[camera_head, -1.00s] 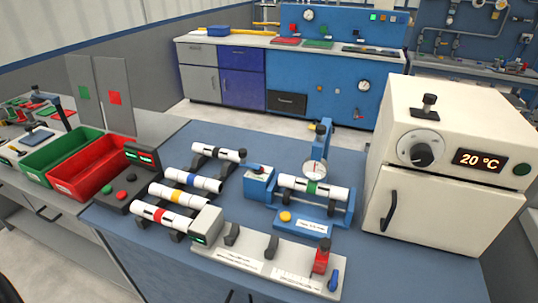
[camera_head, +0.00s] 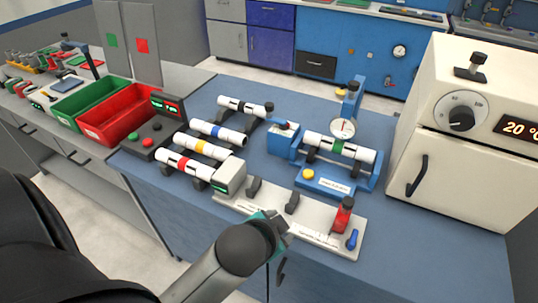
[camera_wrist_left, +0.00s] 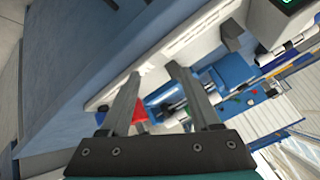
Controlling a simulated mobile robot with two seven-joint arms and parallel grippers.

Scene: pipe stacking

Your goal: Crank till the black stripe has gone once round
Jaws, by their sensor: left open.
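A white pipe with a green band (camera_head: 359,151) lies across the blue roller stand (camera_head: 374,181), under a round dial gauge (camera_head: 343,127). Small dark marks show on the pipe; I cannot tell how the black stripe is turned. A blue box (camera_head: 281,145) with a small dark-tipped handle on top stands at the pipe's left end. My left gripper (camera_head: 278,230) is at the front edge of the white fixture, short of the stand and apart from the pipe. In the left wrist view its two fingers (camera_wrist_left: 155,72) are spread with nothing between them. My right gripper is not in view.
The white fixture (camera_head: 285,225) with dark rests, a red clamp (camera_head: 343,214) and a blue handle (camera_head: 352,239) lies in front of the stand. Several banded pipes (camera_head: 205,147) lie on a rack to the left. A white oven (camera_head: 470,170) stands at right.

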